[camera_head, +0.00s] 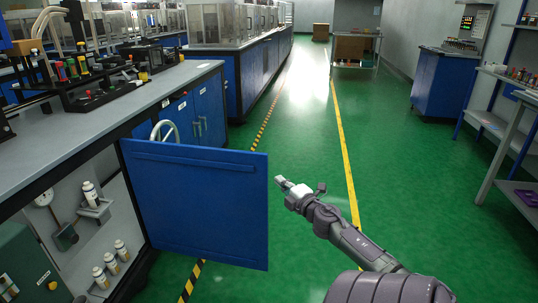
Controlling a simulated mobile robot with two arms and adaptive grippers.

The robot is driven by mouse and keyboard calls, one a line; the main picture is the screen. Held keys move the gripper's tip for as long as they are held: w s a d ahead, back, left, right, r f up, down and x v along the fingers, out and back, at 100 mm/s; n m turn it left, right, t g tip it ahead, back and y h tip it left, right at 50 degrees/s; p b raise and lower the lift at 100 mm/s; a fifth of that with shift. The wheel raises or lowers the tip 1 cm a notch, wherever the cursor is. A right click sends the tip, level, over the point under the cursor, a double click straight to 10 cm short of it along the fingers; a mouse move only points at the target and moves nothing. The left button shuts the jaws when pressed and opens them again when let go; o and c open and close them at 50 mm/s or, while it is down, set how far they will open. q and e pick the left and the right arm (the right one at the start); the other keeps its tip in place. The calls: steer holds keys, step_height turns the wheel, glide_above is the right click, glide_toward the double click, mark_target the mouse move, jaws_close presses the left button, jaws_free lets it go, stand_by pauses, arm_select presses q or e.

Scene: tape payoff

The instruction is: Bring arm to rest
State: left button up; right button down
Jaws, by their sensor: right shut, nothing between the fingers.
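My right arm comes in from the bottom right of the head view. Its gripper (284,184) is shut and empty, held out over the green floor. My left gripper is not in view.
The door belongs to a long workbench (60,130) at left, with equipment on top. Several white bottles (120,250) stand inside. A blue cabinet (440,85) and shelving stand at right. The green aisle (300,120) is clear ahead.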

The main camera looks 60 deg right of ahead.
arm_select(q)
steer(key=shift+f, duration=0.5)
arm_select(e)
steer(key=shift+s+d, duration=0.15)
steer(key=shift+s, duration=1.3)
